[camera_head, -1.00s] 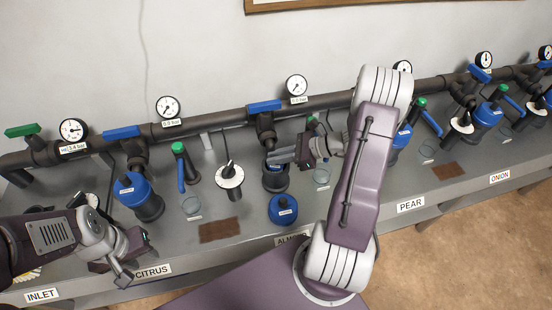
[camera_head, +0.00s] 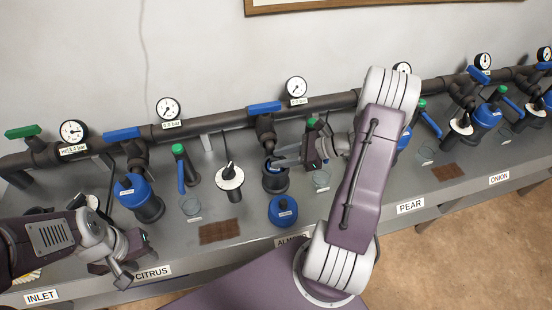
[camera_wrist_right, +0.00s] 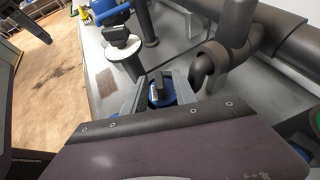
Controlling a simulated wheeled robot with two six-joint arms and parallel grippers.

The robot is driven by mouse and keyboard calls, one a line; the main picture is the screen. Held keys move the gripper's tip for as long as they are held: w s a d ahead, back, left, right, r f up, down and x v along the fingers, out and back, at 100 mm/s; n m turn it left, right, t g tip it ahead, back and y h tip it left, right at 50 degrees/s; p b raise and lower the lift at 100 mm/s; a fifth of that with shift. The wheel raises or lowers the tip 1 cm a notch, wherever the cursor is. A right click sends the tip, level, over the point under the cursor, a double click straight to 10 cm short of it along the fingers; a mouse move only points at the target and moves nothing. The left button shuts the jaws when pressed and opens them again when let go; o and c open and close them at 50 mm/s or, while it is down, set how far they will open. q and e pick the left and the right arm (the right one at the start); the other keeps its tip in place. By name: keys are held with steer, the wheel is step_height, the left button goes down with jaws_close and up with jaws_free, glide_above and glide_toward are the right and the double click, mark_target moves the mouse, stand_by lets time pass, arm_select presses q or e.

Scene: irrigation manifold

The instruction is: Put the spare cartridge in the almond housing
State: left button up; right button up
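The almond housing (camera_head: 275,180) is a dark upright cup with blue at its top, behind the ALMOND label. A dark piece shows at its mouth; I cannot tell whether this is the spare cartridge. My right gripper (camera_head: 278,161) is at the housing's top, its fingers pointing left. In the right wrist view, the fingers (camera_wrist_right: 163,92) stand apart on both sides of a blue round part (camera_wrist_right: 160,95) with a black tab, with no clear grip. A blue cap (camera_head: 283,211) sits on the bench in front of the housing. My left gripper (camera_head: 133,268) is over the bench near the CITRUS label; its fingers are unclear.
A white disc on a dark post (camera_head: 230,178) stands left of the housing. A clear cup (camera_head: 321,180) is to its right. The blue valve handle (camera_head: 264,107) and pipe run behind. A brown mat (camera_head: 220,232) lies on bare bench. The closed citrus housing (camera_head: 138,195) is further left.

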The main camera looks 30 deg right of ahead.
steer(key=v, duration=1)
steer(key=s+a+f+n+g+h, duration=0.1)
steer(key=a+n+g, duration=0.1)
steer(key=a+n, duration=0.2)
steer(key=s+a+f+n+g+h, duration=0.1)
steer(key=s+a+n+g+h, duration=0.1)
steer(key=a+n+g, duration=0.1)
steer(key=s+a+f+n+g+h, duration=0.1)
steer(key=s+a+n+g, duration=0.1)
steer(key=a+n+g, duration=0.1)
steer(key=shift+s+a+f+n+p, duration=0.2)
steer(key=shift+a+n, duration=0.25)
steer(key=shift+n, duration=0.15)
steer(key=shift+s+a+f+n+p, duration=0.1)
steer(key=shift+a+f+n+p, duration=0.05)
steer(key=shift+a+n, duration=0.4)
steer(key=shift+s+a+r+n+t+h, duration=0.15)
steer(key=shift+a+n+t+h, duration=0.45)
steer(key=shift+n, duration=1.5)
steer(key=shift+s+a+n+t+h, duration=0.15)
steer(key=shift+a+n+h, duration=0.55)
steer(key=shift+n+h, duration=1)
steer(key=shift+s+a+r+n+t+h, duration=0.1)
steer(key=shift+s+a+n+t+h, duration=0.35)
steer(key=shift+n, duration=2.1)
